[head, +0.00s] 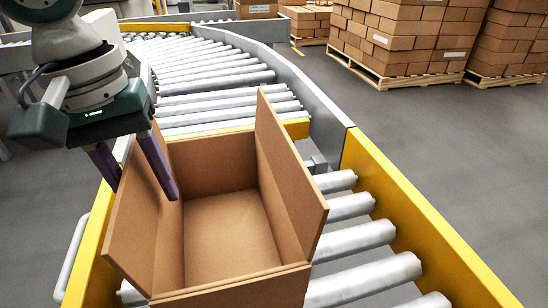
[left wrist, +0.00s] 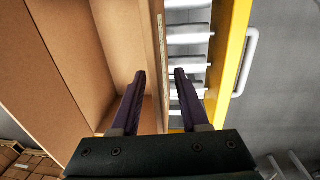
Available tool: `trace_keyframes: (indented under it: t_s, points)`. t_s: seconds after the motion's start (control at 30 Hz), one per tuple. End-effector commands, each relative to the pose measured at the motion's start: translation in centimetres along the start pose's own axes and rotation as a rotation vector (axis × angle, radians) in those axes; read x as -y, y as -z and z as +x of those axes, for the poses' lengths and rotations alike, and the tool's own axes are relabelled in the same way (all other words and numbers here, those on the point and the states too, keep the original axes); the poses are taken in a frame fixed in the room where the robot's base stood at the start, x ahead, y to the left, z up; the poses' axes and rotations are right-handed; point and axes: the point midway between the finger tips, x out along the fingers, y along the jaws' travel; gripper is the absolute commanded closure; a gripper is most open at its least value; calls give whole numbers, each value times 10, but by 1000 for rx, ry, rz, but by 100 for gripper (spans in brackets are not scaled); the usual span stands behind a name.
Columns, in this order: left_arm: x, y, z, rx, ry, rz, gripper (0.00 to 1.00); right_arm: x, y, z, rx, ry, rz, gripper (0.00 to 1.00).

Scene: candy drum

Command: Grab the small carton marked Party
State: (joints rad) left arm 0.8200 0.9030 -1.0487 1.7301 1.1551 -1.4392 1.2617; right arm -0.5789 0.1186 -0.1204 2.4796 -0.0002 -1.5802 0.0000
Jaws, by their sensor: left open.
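An open, empty-looking brown carton (head: 228,235) sits on the roller conveyor, its flaps raised. No Party marking is readable on it. My left gripper (head: 146,193) is open at the carton's left side, pointing down, with its two dark purple fingers on either side of the raised left flap (head: 135,228). In the left wrist view the gripper (left wrist: 160,72) shows one finger on the carton's inner side and one over the rollers. The carton wall (left wrist: 149,50) runs between them, with a pale strip with faint marks on its outer side. My right gripper is not in view.
The conveyor has metal rollers (head: 352,240) and yellow side rails (head: 405,215), and curves away to the back left. Stacked brown boxes (head: 395,35) stand on pallets at the back right. The grey floor to the right is clear.

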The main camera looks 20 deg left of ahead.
Motion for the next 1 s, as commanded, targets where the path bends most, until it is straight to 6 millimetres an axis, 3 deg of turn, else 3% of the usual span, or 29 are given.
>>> trace_keyframes:
  t_s: [0.13, 0.4, 0.8, 1.0]
  points:
    - [0, 0, 20, 0, 1, 0, 55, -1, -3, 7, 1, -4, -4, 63]
    - [0, 0, 22, -1, 0, 1, 55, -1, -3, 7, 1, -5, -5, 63]
    - [0, 0, 21, -1, 0, 1, 100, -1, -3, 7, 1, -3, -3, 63]
    - [0, 0, 21, -1, 0, 1, 100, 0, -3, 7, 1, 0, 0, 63]
